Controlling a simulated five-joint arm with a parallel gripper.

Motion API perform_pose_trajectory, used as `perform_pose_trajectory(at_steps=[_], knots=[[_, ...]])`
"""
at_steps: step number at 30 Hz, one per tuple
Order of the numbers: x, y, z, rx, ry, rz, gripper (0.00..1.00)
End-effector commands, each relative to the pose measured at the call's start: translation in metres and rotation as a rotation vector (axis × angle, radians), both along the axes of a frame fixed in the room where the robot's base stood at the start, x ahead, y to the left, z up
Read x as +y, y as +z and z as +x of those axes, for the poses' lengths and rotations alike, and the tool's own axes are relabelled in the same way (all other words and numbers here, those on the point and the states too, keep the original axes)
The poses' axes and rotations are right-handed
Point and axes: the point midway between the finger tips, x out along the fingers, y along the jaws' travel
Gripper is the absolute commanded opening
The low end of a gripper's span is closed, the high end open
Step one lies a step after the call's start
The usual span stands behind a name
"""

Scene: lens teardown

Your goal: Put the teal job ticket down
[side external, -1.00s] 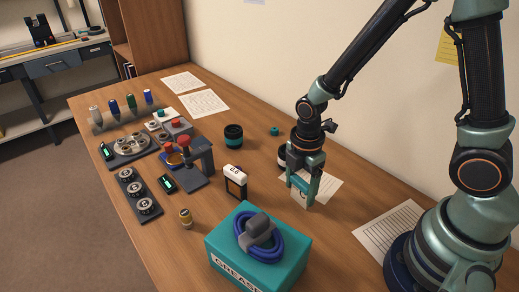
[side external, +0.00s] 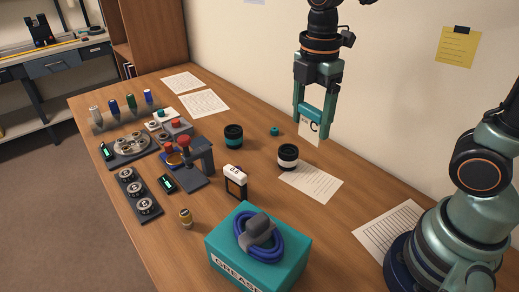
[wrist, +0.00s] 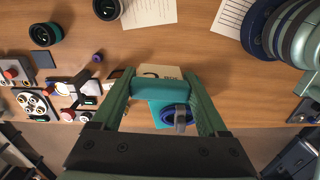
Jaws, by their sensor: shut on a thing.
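The teal job ticket (side external: 311,113) is a pale card with a thick teal bar along its top and a dark letter C on it. My gripper (side external: 313,125) is shut on the teal bar, one finger at each end, pointing down. The ticket hangs below the bar, well above the desk and apart from it. In the wrist view the teal bar (wrist: 160,88) spans between my fingers, with part of a pale lettered card beyond it. The rest of the card is hidden there.
Below are a white-banded lens barrel (side external: 288,156) and a paper sheet (side external: 312,182). A teal-banded barrel (side external: 233,136), a small teal ring (side external: 274,132), a white-topped stand (side external: 236,182) and a teal grease box (side external: 225,248) stand nearby. Bare desk lies between them.

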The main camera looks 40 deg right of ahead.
Motion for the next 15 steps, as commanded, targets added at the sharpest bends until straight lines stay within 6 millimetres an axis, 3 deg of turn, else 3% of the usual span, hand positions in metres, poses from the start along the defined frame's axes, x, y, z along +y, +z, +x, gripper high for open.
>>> perform_pose_trajectory(at_steps=[7, 15], knots=[[-0.056, 0.006, 0.000, -0.002, 0.011, 0.000, 0.24], [-0.120, 0.007, -0.014, -0.002, 0.047, 0.000, 0.24]])
